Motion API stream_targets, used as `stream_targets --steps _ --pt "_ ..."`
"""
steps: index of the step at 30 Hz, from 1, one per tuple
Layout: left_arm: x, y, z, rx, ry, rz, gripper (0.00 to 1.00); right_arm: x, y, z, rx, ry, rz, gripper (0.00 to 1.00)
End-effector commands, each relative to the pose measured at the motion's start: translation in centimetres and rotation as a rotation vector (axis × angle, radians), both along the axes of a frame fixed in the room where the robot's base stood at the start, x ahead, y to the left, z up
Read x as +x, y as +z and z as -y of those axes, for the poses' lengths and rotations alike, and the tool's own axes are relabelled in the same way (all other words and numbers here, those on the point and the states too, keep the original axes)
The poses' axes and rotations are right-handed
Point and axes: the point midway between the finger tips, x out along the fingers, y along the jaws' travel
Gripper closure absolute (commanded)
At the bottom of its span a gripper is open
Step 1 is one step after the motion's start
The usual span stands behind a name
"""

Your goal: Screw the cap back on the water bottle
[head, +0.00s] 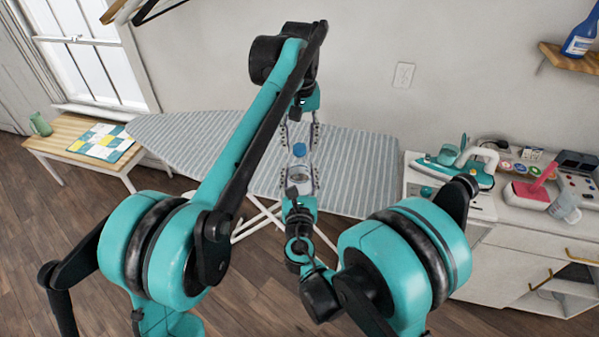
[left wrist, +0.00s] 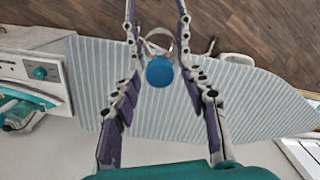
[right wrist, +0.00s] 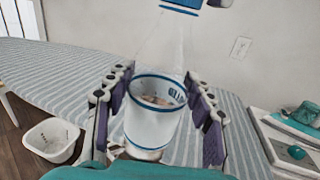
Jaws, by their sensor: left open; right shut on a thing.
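The clear water bottle (head: 299,178) stands roughly upright above the ironing board, held at its body. A white label band with blue edges (right wrist: 153,120) shows on it in the right wrist view. The blue cap (head: 299,150) is at the bottle's top; it shows from above in the left wrist view (left wrist: 160,71). I cannot tell how tightly it sits. My right gripper (head: 300,174) is shut on the bottle from the near side. My left gripper (head: 300,132) is open, pointing down from above, its fingers on either side of the cap and apart from it.
The striped ironing board (head: 360,170) lies behind and below the grippers. A counter at right holds an iron (head: 455,170), a pink item (head: 532,190) and a mug (head: 566,207). A wooden side table (head: 65,135) is at left. A white basket (right wrist: 52,140) is on the floor.

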Motion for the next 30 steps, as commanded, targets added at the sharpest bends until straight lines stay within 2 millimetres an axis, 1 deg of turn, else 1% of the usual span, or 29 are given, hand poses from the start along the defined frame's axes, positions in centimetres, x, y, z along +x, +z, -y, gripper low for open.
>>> stream_targets --steps 4,10,11,12,14,15,16,25,26,27,28,30 --pt "-0.02 -0.47 -0.01 0.0 0.0 0.0 0.55 0.0 0.02 0.0 0.0 0.0 0.0 1.0" --pt "-0.02 -0.47 -0.01 0.0 0.0 0.0 0.55 0.0 0.02 0.0 0.0 0.0 0.0 1.0" --pt "-0.02 -0.47 -0.01 0.0 0.0 0.0 0.58 0.0 0.02 0.0 0.0 0.0 0.0 1.0" --pt "-0.02 -0.46 -0.01 0.0 0.0 0.0 0.69 0.0 0.02 0.0 0.0 0.0 0.0 1.0" --pt "-0.02 -0.46 -0.01 0.0 0.0 0.0 0.85 0.0 0.02 0.0 0.0 0.0 0.0 1.0" --pt "-0.02 -0.46 -0.01 0.0 0.0 0.0 0.95 0.0 0.02 0.0 0.0 0.0 0.0 1.0" --pt "-0.02 -0.46 -0.01 0.0 0.0 0.0 1.0 0.0 0.02 0.0 0.0 0.0 0.0 1.0" --pt "-0.02 -0.45 -0.02 0.0 0.0 0.0 1.0 0.0 0.02 0.01 0.0 0.0 0.0 1.0" --pt "-0.02 -0.45 -0.02 0.0 0.0 0.0 0.65 0.0 0.02 0.01 0.0 0.0 0.0 1.0" --pt "-0.02 -0.45 -0.02 0.0 0.0 0.0 0.55 0.0 0.02 0.01 0.0 0.0 0.0 1.0" --pt "-0.02 -0.45 -0.02 0.0 0.0 0.0 0.49 0.0 0.02 0.01 0.0 0.0 0.0 1.0" --pt "-0.02 -0.45 -0.02 0.0 0.0 0.0 0.49 0.0 0.02 0.01 0.0 0.0 0.0 1.0"
